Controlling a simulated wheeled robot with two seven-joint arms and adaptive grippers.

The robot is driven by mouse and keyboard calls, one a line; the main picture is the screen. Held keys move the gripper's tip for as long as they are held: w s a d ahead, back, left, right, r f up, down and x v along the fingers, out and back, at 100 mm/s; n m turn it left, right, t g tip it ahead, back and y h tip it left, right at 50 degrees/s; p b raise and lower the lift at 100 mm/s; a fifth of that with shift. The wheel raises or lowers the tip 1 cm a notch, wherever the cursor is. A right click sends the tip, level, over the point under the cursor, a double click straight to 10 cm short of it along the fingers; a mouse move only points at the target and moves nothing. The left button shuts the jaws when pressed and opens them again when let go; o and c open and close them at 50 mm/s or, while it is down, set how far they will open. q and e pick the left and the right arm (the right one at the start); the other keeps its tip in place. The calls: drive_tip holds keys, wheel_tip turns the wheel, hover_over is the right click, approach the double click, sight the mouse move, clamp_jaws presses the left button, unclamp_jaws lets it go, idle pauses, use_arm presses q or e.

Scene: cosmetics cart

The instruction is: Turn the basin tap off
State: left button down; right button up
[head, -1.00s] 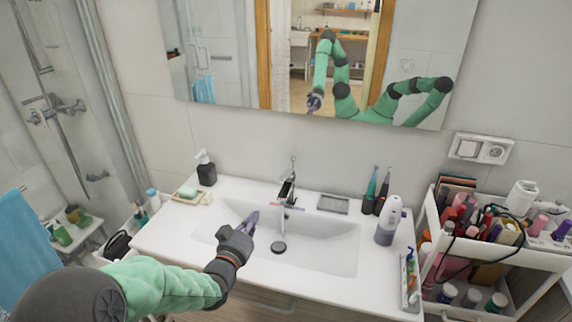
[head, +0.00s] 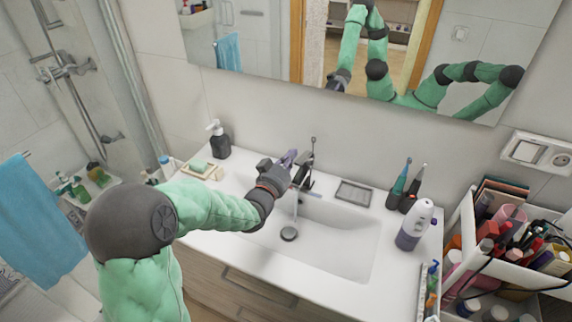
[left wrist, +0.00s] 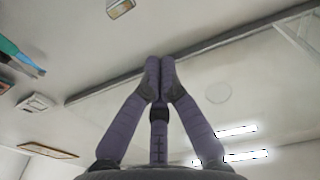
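The dark basin tap (head: 306,178) stands at the back of the white basin (head: 345,238), its thin lever (head: 313,146) pointing up. A thin stream of water (head: 296,207) appears to run from the spout toward the drain. My left gripper (head: 291,157) is just left of the tap, its purple fingers near the lever; I cannot tell whether they touch it. In the left wrist view the fingers (left wrist: 160,65) are together at the tips with nothing between them. The tap is not visible there. My right gripper is not directly in view.
A soap dispenser (head: 218,139) and soap dish (head: 202,170) stand at the left. A grey tray (head: 353,194), two toothbrushes (head: 406,188) and a white bottle (head: 414,226) are right of the tap. The mirror (head: 470,60) is behind, the cosmetics cart (head: 462,232) at far right.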

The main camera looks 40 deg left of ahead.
sight(296, 162)
use_arm(q)
drive_tip(key=x, duration=0.4)
drive_tip(key=shift+w+f, duration=0.2)
drive_tip(key=shift+w, duration=0.05)
drive_tip(key=shift+s+f+b, duration=0.2)
drive_tip(key=shift+f+b, duration=0.05)
drive_tip(key=shift+f, duration=0.3)
drive_tip(key=shift+s+f+b, duration=0.2)
drive_tip(key=shift+f, duration=0.4)
drive_tip(key=shift+s+d+f, duration=0.15)
drive_tip(key=shift+s+f, duration=0.1)
drive_tip(key=shift+f, duration=0.35)
drive_tip(key=f+b, duration=0.1)
drive_tip(key=b, duration=0.3)
drive_tip(key=s+f+t+b, duration=0.1)
drive_tip(key=b, duration=0.3)
drive_tip(key=shift+d+f, duration=0.1)
drive_tip(key=shift+f, duration=0.15)
drive_tip(key=shift+w+r, duration=0.1)
